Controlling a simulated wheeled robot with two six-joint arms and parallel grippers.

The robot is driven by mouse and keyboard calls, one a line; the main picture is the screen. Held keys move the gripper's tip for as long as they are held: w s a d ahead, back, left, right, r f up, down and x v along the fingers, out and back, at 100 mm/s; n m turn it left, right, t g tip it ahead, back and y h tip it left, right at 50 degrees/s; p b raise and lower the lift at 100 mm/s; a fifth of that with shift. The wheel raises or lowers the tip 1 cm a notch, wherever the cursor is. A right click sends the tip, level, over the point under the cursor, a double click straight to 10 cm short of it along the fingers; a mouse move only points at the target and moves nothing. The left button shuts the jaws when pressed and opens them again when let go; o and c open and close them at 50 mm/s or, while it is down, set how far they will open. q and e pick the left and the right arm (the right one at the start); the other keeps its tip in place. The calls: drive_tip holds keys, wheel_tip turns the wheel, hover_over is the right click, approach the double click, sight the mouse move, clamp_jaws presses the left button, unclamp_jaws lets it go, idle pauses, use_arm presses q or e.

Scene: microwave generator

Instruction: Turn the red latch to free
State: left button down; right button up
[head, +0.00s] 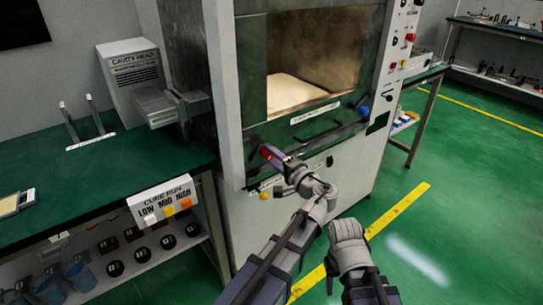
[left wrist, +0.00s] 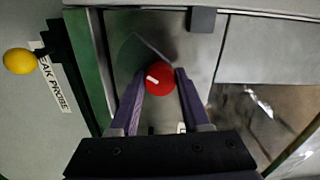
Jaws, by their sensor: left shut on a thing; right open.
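The red latch (left wrist: 160,79) shows as a round red knob with a pale mark in the left wrist view, in front of a grey metal panel. My left gripper (left wrist: 160,88) is shut on it, with one purple finger on each side. In the head view my left gripper (head: 267,154) is at the lower left front of the oven-like cabinet, below its lit window.
A yellow knob (left wrist: 20,61) beside a partly cut-off PROBE label is left of the latch. A blue knob (head: 363,111) sits at the right of the cabinet front. A green bench (head: 95,185) with a CURE RUN sign (head: 163,201) stands left. Green floor at right is open.

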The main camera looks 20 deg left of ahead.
use_arm(q)
drive_tip(key=shift+n, duration=0.3)
idle(0.4)
drive_tip(key=shift+c, duration=1.8)
unclamp_jaws()
drive_tip(key=shift+s, duration=0.1)
use_arm(e)
drive_tip(key=shift+d, duration=0.1)
